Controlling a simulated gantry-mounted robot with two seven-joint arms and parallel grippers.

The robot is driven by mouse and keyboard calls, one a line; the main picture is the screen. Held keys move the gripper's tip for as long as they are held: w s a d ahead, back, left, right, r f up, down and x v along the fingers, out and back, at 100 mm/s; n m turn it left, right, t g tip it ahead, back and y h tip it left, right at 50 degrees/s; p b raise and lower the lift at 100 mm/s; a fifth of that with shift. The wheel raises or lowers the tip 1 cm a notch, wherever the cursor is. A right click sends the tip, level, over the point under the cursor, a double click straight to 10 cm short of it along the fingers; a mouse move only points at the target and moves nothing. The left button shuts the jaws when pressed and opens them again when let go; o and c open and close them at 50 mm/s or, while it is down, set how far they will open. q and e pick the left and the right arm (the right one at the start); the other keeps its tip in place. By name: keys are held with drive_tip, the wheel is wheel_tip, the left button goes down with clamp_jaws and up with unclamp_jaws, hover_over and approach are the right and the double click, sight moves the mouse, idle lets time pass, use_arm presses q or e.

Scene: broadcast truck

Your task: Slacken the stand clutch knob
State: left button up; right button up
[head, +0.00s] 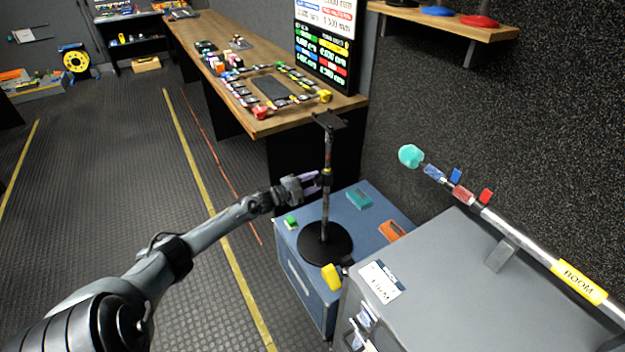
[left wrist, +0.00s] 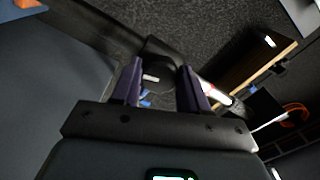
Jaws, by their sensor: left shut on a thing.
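A stand (head: 326,215) with a round black base, a thin upright pole and a flat dark top plate stands on a blue case (head: 300,265). Its clutch knob is a small dark part about halfway up the pole, mostly hidden by my gripper. My left gripper (head: 312,183), with purple fingers, reaches the pole from the left at that height and is shut on the knob. In the left wrist view the purple fingers (left wrist: 160,88) stand on either side of a dark part of the stand (left wrist: 160,50). My right gripper is not in view.
A grey case (head: 440,265) stands close on the right, with a boom pole (head: 535,245) above it. Green, teal and orange items lie on the blue case. A wooden bench (head: 220,45) with small gear stands behind. The floor at left is clear.

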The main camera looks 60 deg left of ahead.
use_arm(q)
drive_tip(key=n+p, duration=0.1)
drive_tip(key=n, duration=0.3)
drive_tip(key=shift+n, duration=0.3)
drive_tip(key=n+p, duration=0.1)
drive_tip(key=n, duration=0.3)
drive_tip(key=shift+n, duration=0.3)
drive_tip(key=shift+f, duration=0.1)
drive_tip(key=o, duration=1.1)
drive_tip(key=shift+c, duration=0.2)
drive_tip(key=shift+s, duration=0.1)
drive_tip(key=shift+s+p, duration=0.3)
drive_tip(key=shift+p, duration=0.15)
drive_tip(key=s+p, duration=0.3)
drive_tip(key=s, duration=0.7)
